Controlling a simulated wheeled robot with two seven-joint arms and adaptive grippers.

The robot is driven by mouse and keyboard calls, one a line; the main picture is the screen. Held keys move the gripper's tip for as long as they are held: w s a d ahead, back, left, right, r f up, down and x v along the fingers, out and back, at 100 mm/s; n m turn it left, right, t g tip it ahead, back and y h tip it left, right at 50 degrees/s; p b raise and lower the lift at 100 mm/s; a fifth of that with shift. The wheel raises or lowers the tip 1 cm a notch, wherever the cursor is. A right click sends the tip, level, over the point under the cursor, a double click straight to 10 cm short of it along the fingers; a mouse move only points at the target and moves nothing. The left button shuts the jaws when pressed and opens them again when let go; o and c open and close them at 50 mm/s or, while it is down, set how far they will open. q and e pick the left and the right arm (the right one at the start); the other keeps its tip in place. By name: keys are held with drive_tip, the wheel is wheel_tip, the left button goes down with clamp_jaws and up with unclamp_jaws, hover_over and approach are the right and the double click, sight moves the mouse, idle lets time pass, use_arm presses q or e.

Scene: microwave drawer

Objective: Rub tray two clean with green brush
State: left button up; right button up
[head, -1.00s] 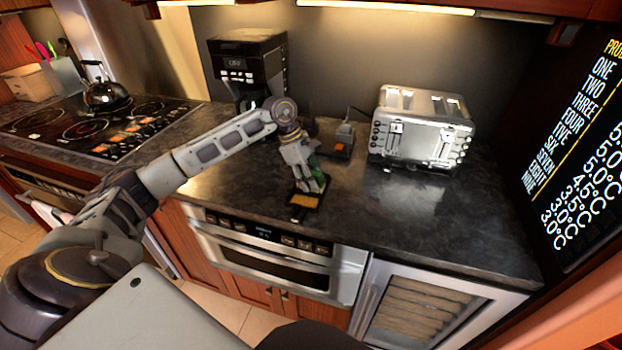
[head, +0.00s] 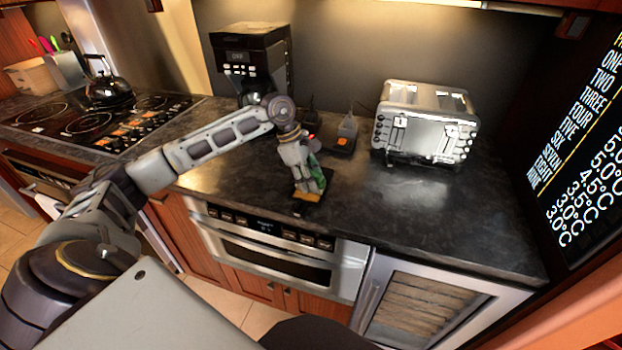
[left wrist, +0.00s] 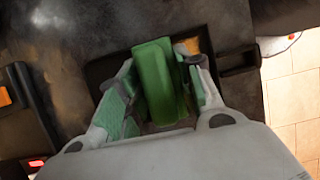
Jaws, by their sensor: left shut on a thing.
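A small dark tray (head: 298,206) with a brown-orange patch on its floor lies near the counter's front edge. It also shows in the left wrist view, with a short handle (left wrist: 238,62) at its right. My left gripper (head: 314,184) is shut on the green brush (left wrist: 158,80) and points down over this tray. The brush (head: 316,169) is mostly covered by the fingers in the head view. Whether its lower end touches the tray floor is hidden. A second dark tray-like item (head: 341,149) with an orange patch lies behind. I cannot read which tray is two. My right gripper is out of view.
A silver toaster (head: 424,122) stands right of the trays and a black coffee maker (head: 250,62) behind left. A stove with a kettle (head: 108,86) is far left. The counter (head: 430,215) is clear at the front right.

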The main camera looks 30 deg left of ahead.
sight(312, 196)
use_arm(q)
drive_tip(key=shift+s+f, duration=0.15)
drive_tip(key=shift+s+d+b, duration=0.15)
drive_tip(key=shift+s+b, duration=0.2)
drive_tip(key=shift+s, duration=0.35)
drive_tip(key=shift+s+d+b, duration=0.15)
drive_tip(key=shift+s+b, duration=0.15)
drive_tip(key=shift+s, duration=0.4)
drive_tip(key=shift+w+r, duration=0.2)
drive_tip(key=shift+w+a+f, duration=0.1)
drive_tip(key=shift+w+a, duration=0.05)
drive_tip(key=shift+w, duration=0.5)
drive_tip(key=shift+w+a, duration=0.15)
drive_tip(key=shift+w, duration=0.5)
drive_tip(key=shift+w+a+p, duration=0.2)
drive_tip(key=shift+w+p, duration=0.05)
drive_tip(key=shift+w, duration=0.5)
drive_tip(key=shift+w+a+p, duration=0.2)
drive_tip(key=shift+w, duration=0.5)
drive_tip(key=shift+w, duration=0.15)
